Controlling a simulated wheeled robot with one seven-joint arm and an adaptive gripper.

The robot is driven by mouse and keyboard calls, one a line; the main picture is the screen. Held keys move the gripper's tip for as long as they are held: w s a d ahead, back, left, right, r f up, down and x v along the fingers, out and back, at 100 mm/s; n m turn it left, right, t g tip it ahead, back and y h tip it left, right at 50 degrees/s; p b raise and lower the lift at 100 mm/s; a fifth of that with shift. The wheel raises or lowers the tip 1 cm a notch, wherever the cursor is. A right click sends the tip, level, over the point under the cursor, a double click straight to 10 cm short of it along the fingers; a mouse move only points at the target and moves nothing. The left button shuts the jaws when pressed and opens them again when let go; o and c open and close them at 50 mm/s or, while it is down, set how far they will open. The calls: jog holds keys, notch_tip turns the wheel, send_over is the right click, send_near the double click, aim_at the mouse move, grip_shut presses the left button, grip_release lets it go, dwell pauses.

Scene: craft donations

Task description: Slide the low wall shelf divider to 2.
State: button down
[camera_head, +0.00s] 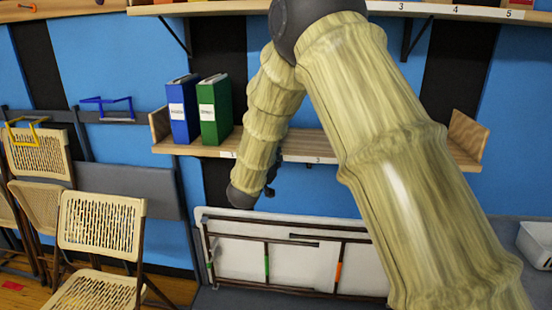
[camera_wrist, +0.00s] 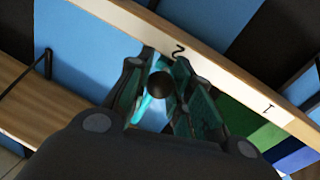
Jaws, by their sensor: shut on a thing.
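The low wall shelf (camera_head: 300,144) runs across the middle of the head view, with label 1 (camera_head: 228,155) and label 3 (camera_head: 318,160) on its front edge. My arm hides the stretch between them. In the wrist view, the shelf's front edge (camera_wrist: 225,75) runs diagonally, with label 2 (camera_wrist: 178,50) just beyond the fingertips and label 1 (camera_wrist: 268,108) to the right. My gripper (camera_wrist: 160,76) is shut on a dark round knob (camera_wrist: 161,86), apparently the divider's handle, close to label 2. The divider's panel cannot be made out. My arm mostly hides the gripper in the head view.
A blue binder (camera_head: 183,110) and a green binder (camera_head: 215,110) stand on the shelf's left end. An upper shelf (camera_head: 205,8) runs above. A white framed board (camera_head: 290,262) leans below. Folding chairs (camera_head: 100,225) stand left; a white bin (camera_head: 537,243) is right.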

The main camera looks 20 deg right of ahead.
jog(key=shift+a, duration=0.2)
jog(key=c, duration=1.2)
grip_release()
jog(key=shift+d+r, duration=0.1)
jog(key=shift+d, duration=0.05)
jog(key=shift+c, duration=0.2)
jog(key=v, duration=1.2)
